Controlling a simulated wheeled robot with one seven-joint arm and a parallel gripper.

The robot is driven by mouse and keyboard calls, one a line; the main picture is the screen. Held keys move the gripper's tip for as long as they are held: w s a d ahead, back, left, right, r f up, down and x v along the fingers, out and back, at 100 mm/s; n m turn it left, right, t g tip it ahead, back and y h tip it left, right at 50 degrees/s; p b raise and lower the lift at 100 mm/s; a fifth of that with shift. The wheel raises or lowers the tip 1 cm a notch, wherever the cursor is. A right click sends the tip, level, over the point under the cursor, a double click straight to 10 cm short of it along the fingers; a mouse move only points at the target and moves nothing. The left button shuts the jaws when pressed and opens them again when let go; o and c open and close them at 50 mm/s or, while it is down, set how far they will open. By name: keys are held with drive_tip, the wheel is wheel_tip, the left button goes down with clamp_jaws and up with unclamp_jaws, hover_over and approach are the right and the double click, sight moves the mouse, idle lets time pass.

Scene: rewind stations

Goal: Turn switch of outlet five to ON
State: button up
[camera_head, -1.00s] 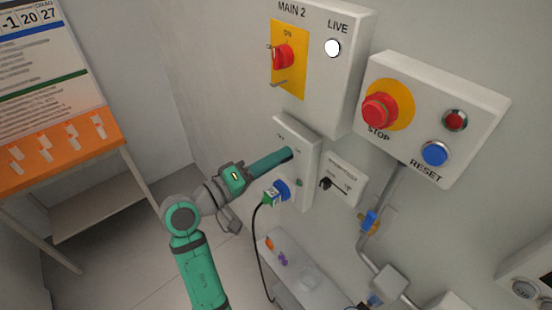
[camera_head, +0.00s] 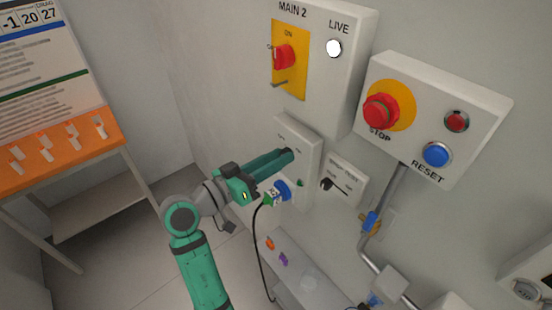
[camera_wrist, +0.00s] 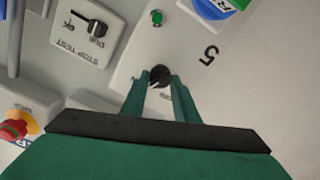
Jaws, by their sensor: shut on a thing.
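The outlet five box (camera_head: 309,142) is a pale panel on the wall below the MAIN 2 box, with a "5" (camera_wrist: 209,56) on it in the wrist view. Its switch is a small black knob (camera_wrist: 160,74). My gripper (camera_wrist: 163,82) is shut on the knob, one finger on each side. In the head view my gripper (camera_head: 290,156) reaches the panel from the left and hides the knob. A small green indicator (camera_wrist: 157,18) sits on the same panel; I cannot tell if it is lit. The knob's exact setting is unclear.
A blue plug (camera_head: 283,190) with a black cable is in the outlet just below my gripper. A STOP TEST box (camera_head: 343,181) is to the right. The MAIN 2 box (camera_head: 342,85) and STOP/RESET box (camera_head: 480,100) stick out above. A pale ledge (camera_head: 285,285) lies below.

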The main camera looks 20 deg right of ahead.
drive_tip(key=shift+a+m, duration=0.1)
drive_tip(key=shift+m, duration=2.1)
drive_tip(key=o, duration=1.1)
drive_tip(key=shift+s, duration=0.1)
drive_tip(key=shift+c, duration=0.2)
drive_tip(key=v, duration=1)
drive_tip(key=shift+a, duration=0.35)
drive_tip(key=shift+s, duration=0.15)
